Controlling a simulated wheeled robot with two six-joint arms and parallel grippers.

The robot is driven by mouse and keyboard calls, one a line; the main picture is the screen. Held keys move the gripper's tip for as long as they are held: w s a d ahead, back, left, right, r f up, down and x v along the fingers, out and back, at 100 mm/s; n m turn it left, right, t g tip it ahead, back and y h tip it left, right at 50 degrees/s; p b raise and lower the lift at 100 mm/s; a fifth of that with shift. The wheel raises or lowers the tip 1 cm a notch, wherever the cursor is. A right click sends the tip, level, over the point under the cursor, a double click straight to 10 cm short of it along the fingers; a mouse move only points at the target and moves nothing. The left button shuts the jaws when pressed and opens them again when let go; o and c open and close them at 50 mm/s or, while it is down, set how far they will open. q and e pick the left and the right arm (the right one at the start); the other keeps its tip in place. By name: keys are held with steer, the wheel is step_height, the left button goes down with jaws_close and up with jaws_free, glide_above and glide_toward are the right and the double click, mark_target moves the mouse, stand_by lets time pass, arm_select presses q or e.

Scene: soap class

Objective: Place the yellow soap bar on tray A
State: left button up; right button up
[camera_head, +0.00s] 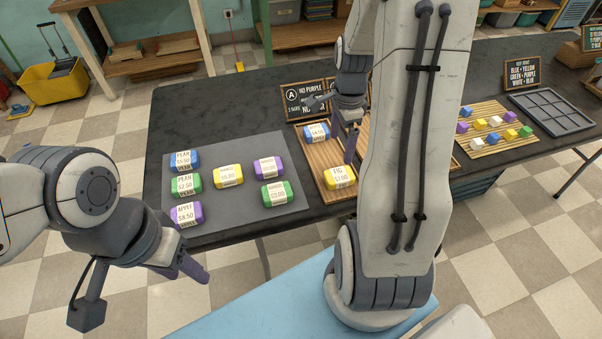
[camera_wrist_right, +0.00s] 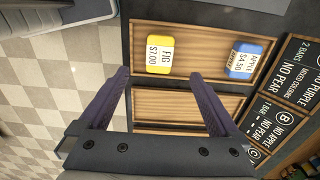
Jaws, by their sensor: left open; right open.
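A yellow soap bar labelled FIG (camera_head: 340,177) lies on the wooden tray A (camera_head: 318,158), near its front edge; it also shows in the right wrist view (camera_wrist_right: 160,54). A blue APPLE bar (camera_head: 316,133) lies farther back on the same tray. Another yellow bar (camera_head: 228,176) lies on the grey mat. My right gripper (camera_head: 331,132) is open above tray A, with nothing between its fingers (camera_wrist_right: 164,80); the yellow FIG bar lies beyond the fingertips, apart from them. My left gripper (camera_head: 196,270) is open and empty in front of the table.
The grey mat (camera_head: 225,150) also holds blue, green and purple bars. Sign A (camera_head: 303,99) stands behind the tray. My right arm hides the trays to the right. A slatted board (camera_head: 487,138) with coloured cubes and a dark grid tray (camera_head: 551,112) are at right.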

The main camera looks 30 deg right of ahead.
steer(key=s+a+r+n, duration=0.1)
steer(key=a+r+n, duration=0.2)
steer(key=a+n, duration=0.5)
steer(key=s+a+r+n, duration=0.1)
steer(key=a+r+n, duration=0.3)
steer(key=a, duration=0.8)
steer(key=s+a+r+n+y, duration=0.1)
steer(key=s+a+n, duration=0.9)
steer(key=s+n, duration=0.4)
steer(key=shift+s+a+n, duration=0.15)
steer(key=shift+a+n, duration=0.25)
steer(key=shift+n, duration=0.6)
steer(key=shift+r, duration=0.2)
